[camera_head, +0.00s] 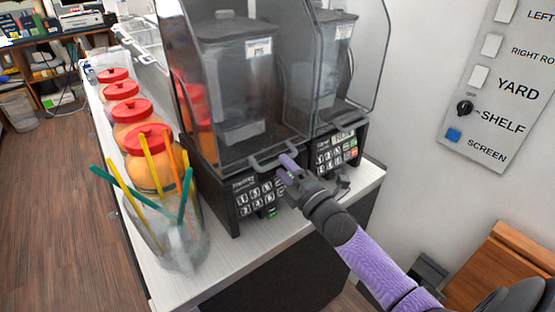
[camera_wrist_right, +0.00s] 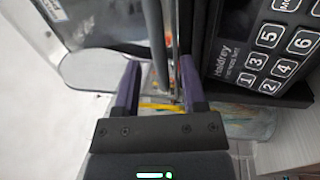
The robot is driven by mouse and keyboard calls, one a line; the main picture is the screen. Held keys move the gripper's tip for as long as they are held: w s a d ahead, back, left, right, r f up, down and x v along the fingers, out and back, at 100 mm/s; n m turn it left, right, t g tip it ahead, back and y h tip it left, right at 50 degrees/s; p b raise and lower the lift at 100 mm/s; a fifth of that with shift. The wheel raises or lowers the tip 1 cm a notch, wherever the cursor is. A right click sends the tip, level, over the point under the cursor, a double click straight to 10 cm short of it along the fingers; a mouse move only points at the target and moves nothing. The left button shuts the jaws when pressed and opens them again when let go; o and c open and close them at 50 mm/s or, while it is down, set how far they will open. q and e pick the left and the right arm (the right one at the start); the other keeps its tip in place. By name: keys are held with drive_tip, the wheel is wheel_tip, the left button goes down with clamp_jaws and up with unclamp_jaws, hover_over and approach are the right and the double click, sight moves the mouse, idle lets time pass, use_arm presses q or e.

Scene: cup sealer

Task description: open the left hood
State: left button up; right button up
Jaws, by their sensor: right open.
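The left hood (camera_head: 235,85) is a clear, dark-tinted cover over the left blender, with a handle (camera_head: 285,153) at its lower front edge. It appears closed, down over the machine. My right gripper (camera_head: 291,165) is at this handle, just above the keypad. In the right wrist view its two purple fingers (camera_wrist_right: 160,88) are apart, and a grey bar-like part (camera_wrist_right: 157,42) runs down between or just beyond their tips. I cannot tell whether the fingers touch it. My left gripper is not in view.
The right blender with its own clear hood (camera_head: 372,60) stands close beside. Jars with red lids (camera_head: 150,137) and a clear container of coloured straws (camera_head: 165,235) stand left on the white counter (camera_head: 228,262). A wall switch panel (camera_head: 500,85) is at right.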

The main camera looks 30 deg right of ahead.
drive_tip(key=shift+x, duration=1.45)
clamp_jaws()
drive_tip(key=shift+f, duration=0.1)
